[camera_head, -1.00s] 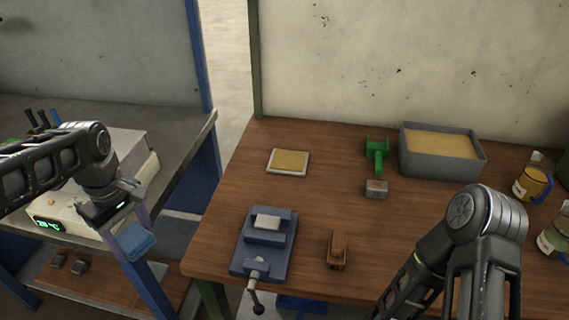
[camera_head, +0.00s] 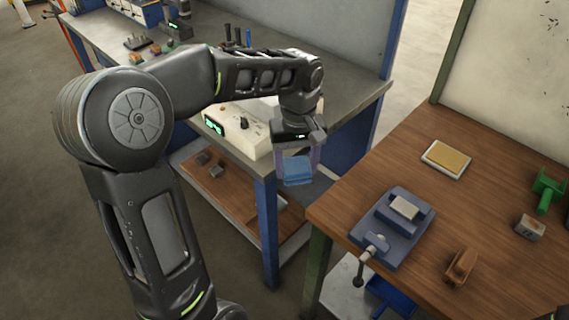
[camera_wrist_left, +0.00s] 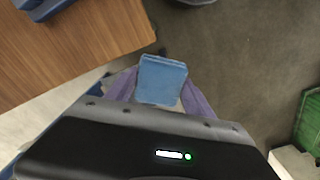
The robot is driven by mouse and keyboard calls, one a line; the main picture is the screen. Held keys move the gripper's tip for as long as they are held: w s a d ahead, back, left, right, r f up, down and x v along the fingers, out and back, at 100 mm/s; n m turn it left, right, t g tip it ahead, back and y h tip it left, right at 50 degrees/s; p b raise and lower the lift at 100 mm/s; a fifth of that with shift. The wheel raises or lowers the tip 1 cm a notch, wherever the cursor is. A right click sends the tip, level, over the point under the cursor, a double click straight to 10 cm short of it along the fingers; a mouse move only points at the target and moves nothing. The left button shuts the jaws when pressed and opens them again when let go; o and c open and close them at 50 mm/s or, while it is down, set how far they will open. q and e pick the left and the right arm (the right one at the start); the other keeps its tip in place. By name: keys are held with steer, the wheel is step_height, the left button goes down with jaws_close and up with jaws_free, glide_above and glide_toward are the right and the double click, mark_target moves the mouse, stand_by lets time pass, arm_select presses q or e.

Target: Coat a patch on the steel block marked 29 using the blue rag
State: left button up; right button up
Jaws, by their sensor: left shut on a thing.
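The blue rag (camera_head: 298,172), a small folded pad, is held between the fingers of my left gripper (camera_head: 298,163). They hang in the gap between the grey bench and the wooden table. The rag also shows in the left wrist view (camera_wrist_left: 162,80) between the purplish fingers. A small steel block (camera_head: 530,228) stands on the wooden table at the right. Another light metal block (camera_head: 404,208) sits in the blue vise (camera_head: 388,236). Two small dark blocks lie on the lower shelf. I cannot read the number 29 on any block. My right gripper is out of view.
The wooden table (camera_head: 420,295) holds a tan pad on a pale tray (camera_head: 446,159), a brown wooden item (camera_head: 460,267) and a green tool (camera_head: 547,190). A white box with a green display (camera_head: 245,128) stands on the grey bench (camera_head: 345,98). The vise handle juts past the table's front edge.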

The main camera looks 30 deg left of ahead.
arm_select(q)
steer(key=w+d+f+m, duration=0.2)
steer(key=d+m, duration=0.1)
steer(key=w+d+f+m, duration=0.1)
steer(key=w+d+m, duration=0.2)
steer(key=w+d+f+m, duration=0.2)
steer(key=d+m, duration=0.1)
steer(key=d, duration=0.1)
steer(key=shift+w+f, duration=0.25)
steer(key=shift+f, duration=0.1)
